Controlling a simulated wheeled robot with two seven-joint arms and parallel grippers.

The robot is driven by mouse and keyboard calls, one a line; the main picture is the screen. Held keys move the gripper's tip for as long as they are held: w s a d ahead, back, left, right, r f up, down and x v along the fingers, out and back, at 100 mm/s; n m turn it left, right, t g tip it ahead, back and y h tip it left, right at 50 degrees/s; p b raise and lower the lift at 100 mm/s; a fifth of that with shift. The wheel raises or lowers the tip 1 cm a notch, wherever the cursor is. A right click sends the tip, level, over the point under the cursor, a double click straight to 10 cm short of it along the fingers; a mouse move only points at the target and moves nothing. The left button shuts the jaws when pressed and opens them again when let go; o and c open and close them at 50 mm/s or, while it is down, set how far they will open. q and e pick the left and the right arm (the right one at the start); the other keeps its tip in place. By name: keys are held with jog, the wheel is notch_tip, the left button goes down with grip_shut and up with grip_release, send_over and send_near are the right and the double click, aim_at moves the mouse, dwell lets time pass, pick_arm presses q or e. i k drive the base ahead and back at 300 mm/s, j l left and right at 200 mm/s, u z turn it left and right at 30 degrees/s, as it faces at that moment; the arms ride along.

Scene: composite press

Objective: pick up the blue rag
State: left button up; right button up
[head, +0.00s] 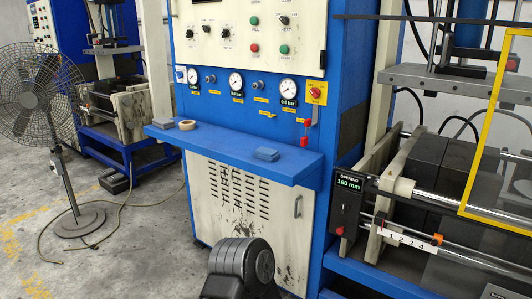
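The blue rag (265,154) lies folded in a small flat pad on the blue shelf (225,150) of the press cabinet. It sits on the right half of the shelf, near the front edge, with nothing touching it from above. Neither of my grippers shows in the head view. A dark rounded part at the bottom middle looks like my own arm, below and in front of the shelf; no fingers are visible on it.
A tape roll (187,125) lies at the shelf's left end. Gauges (236,83) and a red knob (314,92) are above the shelf. The press (430,180) with its yellow guard frame (483,130) stands right. A fan (38,100) stands left, with a cable on the floor.

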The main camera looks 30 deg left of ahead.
aim_at(264, 154)
jog(key=i+j, duration=0.15)
jog(key=j, duration=0.25)
jog(key=i+j, duration=0.1)
jog(key=j, duration=0.25)
jog(key=i+j+z, duration=0.1)
jog(key=j, duration=0.3)
jog(key=i+j, duration=0.15)
jog(key=j, duration=0.2)
jog(key=i+j, duration=0.1)
jog(key=j, duration=0.3)
